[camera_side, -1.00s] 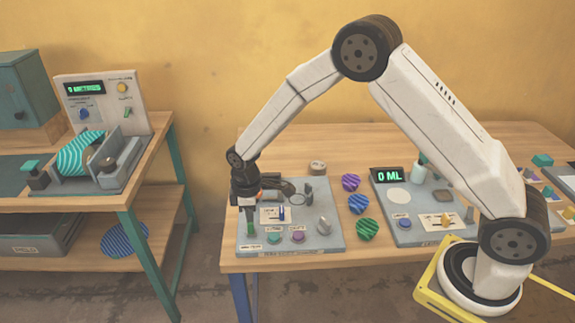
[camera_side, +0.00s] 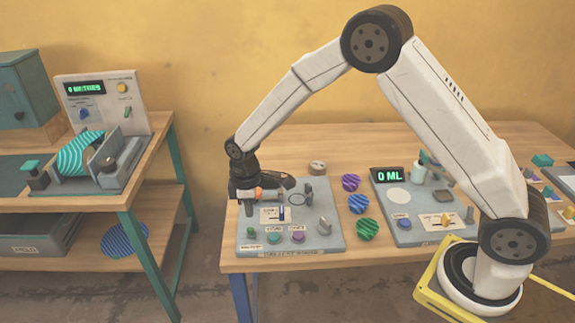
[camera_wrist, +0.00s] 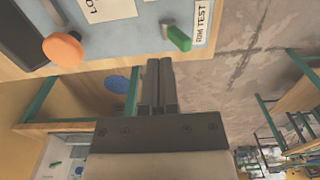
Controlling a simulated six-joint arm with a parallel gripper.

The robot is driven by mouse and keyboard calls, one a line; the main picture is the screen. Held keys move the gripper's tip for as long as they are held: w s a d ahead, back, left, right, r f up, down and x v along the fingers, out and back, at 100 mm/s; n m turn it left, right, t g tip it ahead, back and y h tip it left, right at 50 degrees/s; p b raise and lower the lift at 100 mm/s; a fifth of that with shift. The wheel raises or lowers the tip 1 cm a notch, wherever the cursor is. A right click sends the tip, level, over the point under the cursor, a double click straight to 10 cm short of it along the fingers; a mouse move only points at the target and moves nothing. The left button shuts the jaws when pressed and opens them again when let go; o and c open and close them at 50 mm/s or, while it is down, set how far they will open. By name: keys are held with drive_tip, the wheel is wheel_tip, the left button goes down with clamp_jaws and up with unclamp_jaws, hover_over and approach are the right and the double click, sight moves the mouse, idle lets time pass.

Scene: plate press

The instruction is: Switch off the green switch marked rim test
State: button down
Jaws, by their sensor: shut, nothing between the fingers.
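The green switch (camera_wrist: 179,38) shows in the wrist view beside its white RIM TEST label (camera_wrist: 201,22), near the panel's edge. In the side view the switch (camera_side: 249,230) is small at the front left corner of the grey press panel (camera_side: 320,242); its exact lever position is hard to read there. My gripper (camera_wrist: 160,62) is shut and empty, its fingertips just below the switch in the wrist picture, with a visible gap between them. In the side view my gripper (camera_side: 242,190) is above the panel's left side; its fingers are hard to make out.
An orange knob (camera_wrist: 64,50) is left of the switch in the wrist view. A teal button (camera_side: 275,238), a purple button (camera_side: 298,236) and a grey knob (camera_side: 323,226) stand right of the switch. Several striped discs (camera_side: 358,204) lie right of the panel.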

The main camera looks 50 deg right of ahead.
drive_tip(key=shift+w+d+r, duration=0.15)
drive_tip(key=shift+r, duration=1.05)
drive_tip(key=shift+w+d+r, duration=0.1)
drive_tip(key=shift+d+r, duration=0.05)
drive_tip(key=shift+r, duration=1)
drive_tip(key=s+d+r+m+t, duration=0.1)
drive_tip(key=s+d+m, duration=0.3)
drive_tip(key=s, duration=0.6)
drive_tip(key=s+d+r+m+t, duration=0.1)
drive_tip(key=s+m, duration=0.4)
drive_tip(key=s, duration=0.5)
drive_tip(key=shift+d+r+t, duration=0.3)
drive_tip(key=shift+d+r, duration=0.55)
drive_tip(key=shift+d, duration=0.5)
